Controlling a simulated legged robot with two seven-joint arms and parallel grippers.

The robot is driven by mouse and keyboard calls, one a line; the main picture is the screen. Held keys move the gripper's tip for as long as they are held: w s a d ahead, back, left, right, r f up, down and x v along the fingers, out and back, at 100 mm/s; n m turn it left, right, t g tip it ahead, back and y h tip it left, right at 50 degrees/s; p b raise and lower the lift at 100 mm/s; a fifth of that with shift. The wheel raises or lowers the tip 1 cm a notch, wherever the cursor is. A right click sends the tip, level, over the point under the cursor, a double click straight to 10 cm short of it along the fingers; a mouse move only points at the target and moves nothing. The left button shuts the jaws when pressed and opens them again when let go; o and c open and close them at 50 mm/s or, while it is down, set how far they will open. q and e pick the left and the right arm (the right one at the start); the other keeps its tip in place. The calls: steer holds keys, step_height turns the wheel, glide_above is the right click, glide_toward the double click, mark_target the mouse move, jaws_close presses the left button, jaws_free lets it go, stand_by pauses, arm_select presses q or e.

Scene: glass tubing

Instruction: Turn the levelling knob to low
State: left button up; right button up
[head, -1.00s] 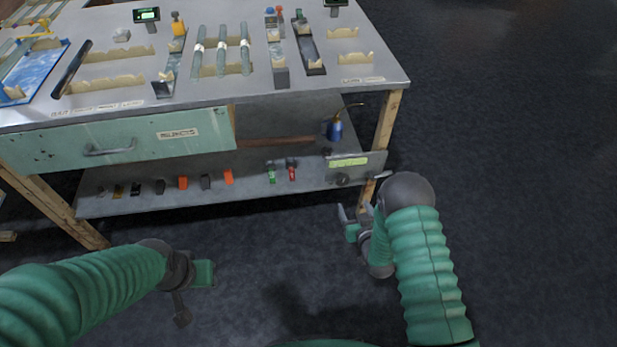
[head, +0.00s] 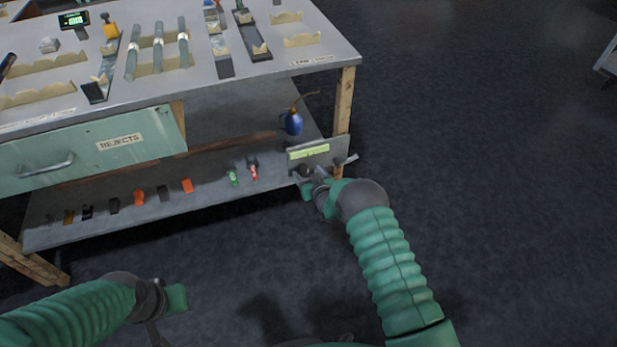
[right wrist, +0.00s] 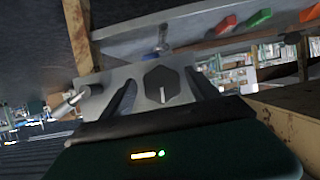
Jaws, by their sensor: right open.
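The levelling knob (right wrist: 161,82) is a dark, many-sided knob with a white pointer line, on a grey metal panel (right wrist: 140,72). In the right wrist view the pointer line points toward the bottom of the picture. My right gripper (right wrist: 160,88) is open, with one finger on each side of the knob and a gap showing on both sides. In the head view the right gripper (head: 309,179) is at the panel (head: 325,155) under the bench's right end and mostly hides the knob. The panel has a yellow-green label, too small to read. My left gripper (head: 176,298) is low at the left, its fingers unclear.
A metal lever (head: 349,159) sticks out at the panel's right end, beside the wooden bench leg (head: 344,105). A blue oil can (head: 293,122) and several coloured clips stand on the lower shelf (head: 205,205).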

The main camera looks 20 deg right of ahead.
steer(key=shift+a, duration=0.1)
steer(key=shift+c, duration=1.4)
steer(key=c, duration=1.1)
steer(key=shift+o, duration=0.2)
steer(key=shift+n+h, duration=0.3)
steer(key=shift+n, duration=0.2)
steer(key=o, duration=1.3)
steer(key=shift+o, duration=0.2)
steer(key=shift+s, duration=0.1)
